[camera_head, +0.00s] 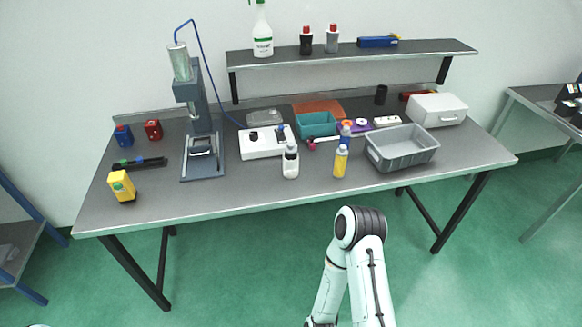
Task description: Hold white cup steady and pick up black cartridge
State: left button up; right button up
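No plain white cup can be made out with certainty. Neither of my grippers can be seen.
The grey bench (240,198) carries a press (190,95), a white box with controls (262,146), a teal bin (317,125), a grey bin (400,155), a yellow bottle (340,161) and a yellow container (121,186). A raised shelf (355,55) spans the back. The front-left strip is mostly clear.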

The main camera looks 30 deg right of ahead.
aim_at(290, 150)
jog(key=l+u, duration=0.1)
jog(key=l, duration=1.2)
